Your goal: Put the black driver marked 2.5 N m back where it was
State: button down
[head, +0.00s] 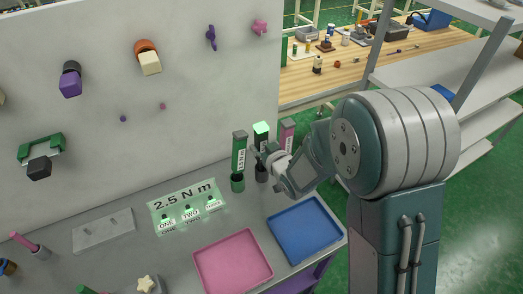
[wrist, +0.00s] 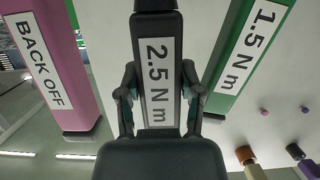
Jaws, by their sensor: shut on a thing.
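The black driver marked 2.5 N m (wrist: 157,75) stands upright between my gripper's fingers, its label facing the wrist camera. My gripper (wrist: 158,92) is shut on it, one finger on each side. In the head view my gripper (head: 266,155) reaches in from the right and hides part of the black driver (head: 261,139), whose top is bright green. A dark cup (head: 261,173) is directly below it; I cannot tell whether the driver's lower end is inside. A lit 2.5 N m panel (head: 185,194) lies on the bench.
A green driver marked 1.5 N m (wrist: 252,45) stands close on one side, above a dark green cup (head: 237,184). A pink driver marked BACK OFF (wrist: 50,60) is close on the other. Pink (head: 232,262) and blue (head: 305,230) trays lie in front.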

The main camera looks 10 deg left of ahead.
jog(key=shift+f, duration=0.8)
jog(key=shift+d, duration=0.1)
jog(key=shift+f, duration=0.25)
jog(key=shift+c, duration=1.3)
grip_release()
